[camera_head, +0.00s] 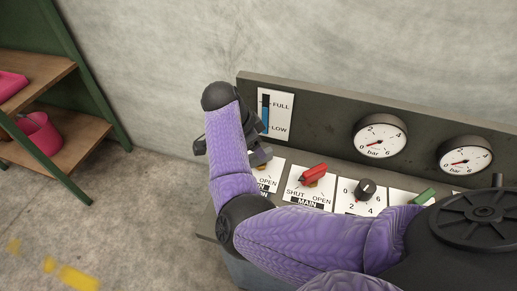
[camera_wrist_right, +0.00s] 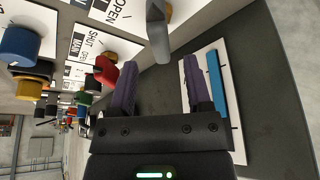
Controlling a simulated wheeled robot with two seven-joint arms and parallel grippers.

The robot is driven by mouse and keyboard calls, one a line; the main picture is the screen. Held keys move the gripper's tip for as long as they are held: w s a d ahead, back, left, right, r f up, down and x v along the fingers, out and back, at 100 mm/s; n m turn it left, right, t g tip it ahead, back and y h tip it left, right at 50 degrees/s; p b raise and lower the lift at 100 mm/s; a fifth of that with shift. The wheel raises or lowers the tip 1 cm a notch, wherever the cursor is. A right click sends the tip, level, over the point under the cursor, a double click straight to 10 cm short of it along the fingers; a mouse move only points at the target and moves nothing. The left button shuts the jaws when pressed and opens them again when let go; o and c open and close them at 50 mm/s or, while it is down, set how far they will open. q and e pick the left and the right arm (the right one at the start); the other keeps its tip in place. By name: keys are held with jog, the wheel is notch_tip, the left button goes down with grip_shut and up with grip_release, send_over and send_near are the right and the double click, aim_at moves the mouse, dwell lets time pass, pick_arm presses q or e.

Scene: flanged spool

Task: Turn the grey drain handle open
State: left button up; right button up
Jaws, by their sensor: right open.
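The grey drain handle (camera_wrist_right: 158,32) stands out from a white plate marked OPEN at the top of the right wrist view. In the head view its grey end (camera_head: 261,157) shows just right of my purple right forearm, partly hidden. My right gripper (camera_wrist_right: 155,58) is open, with its two dark purple fingers spread. The handle lies just ahead of the fingertips, roughly between them, and nothing is gripped. I cannot tell if the fingers touch it. In the head view my arm mostly hides this gripper. My left gripper is not in view.
The red MAIN handle (camera_head: 313,174), a black knob (camera_head: 365,189) and a green handle (camera_head: 424,196) lie to the right. A blue handle (camera_wrist_right: 20,46) is near in the wrist view. The level gauge (camera_head: 276,113) and two dials stand on the back panel. A shelf (camera_head: 70,137) is at left.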

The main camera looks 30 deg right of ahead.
jog(key=x, duration=0.3)
jog(key=shift+f+b, duration=0.15)
jog(key=shift+b, duration=0.15)
grip_shut()
